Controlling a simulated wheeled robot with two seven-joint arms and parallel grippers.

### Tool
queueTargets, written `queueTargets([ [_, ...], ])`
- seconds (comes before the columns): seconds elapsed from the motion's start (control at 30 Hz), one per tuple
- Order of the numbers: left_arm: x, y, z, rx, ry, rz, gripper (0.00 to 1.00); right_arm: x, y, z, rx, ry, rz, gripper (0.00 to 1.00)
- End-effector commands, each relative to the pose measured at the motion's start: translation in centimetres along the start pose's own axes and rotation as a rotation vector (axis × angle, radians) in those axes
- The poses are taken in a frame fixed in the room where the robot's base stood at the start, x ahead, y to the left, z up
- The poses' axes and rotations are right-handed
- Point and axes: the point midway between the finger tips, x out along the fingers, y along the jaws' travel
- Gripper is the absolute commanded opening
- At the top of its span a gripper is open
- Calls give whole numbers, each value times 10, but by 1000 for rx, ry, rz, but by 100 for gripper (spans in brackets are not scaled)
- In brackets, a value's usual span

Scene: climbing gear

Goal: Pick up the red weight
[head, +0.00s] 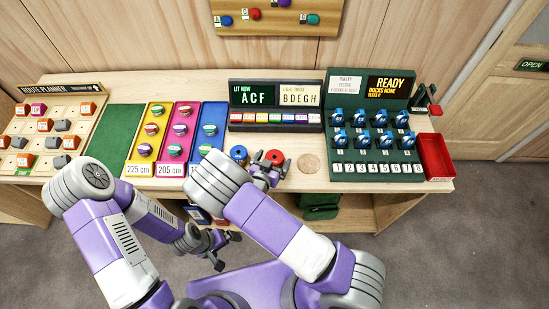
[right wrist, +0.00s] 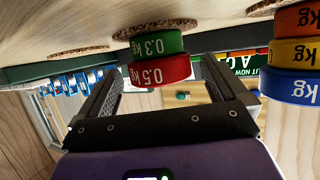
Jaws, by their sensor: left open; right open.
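The red weight (head: 274,156), marked 0.5 kg, shows at the worktop's front, left of a bare round cork pad. In the right wrist view, which sees the worktop at the top, the red weight (right wrist: 160,71) is stacked against a green 0.3 kg weight (right wrist: 158,46), which is nearer the worktop. My right gripper (head: 268,174) is open at the stack's near side. In its wrist view the red weight appears between the fingertips (right wrist: 160,75), with gaps at both sides; contact is not visible. My left gripper (head: 217,252) is open and empty, low in front of the worktop.
A stack topped by a blue weight (head: 239,152) stands close left of the red one; the wrist view shows yellow and orange weights (right wrist: 296,52) in it. The cork pad (head: 309,163) to the right is clear.

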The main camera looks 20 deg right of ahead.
Motion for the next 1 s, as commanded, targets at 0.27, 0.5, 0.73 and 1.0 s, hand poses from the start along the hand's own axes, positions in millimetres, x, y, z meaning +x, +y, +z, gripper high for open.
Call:
queueTargets([
  [0.27,0,0,0,0,0,0,100,1,0,0,0,0,0,90],
  [0.5,0,0,0,0,0,0,100,0,0,0,0,0,0,53],
  [0.73,0,0,0,0,0,0,100,0,0,0,0,0,-1,18],
  [1.0,-1,0,0,0,0,0,100,0,-1,-4,2,3,-1,17],
])
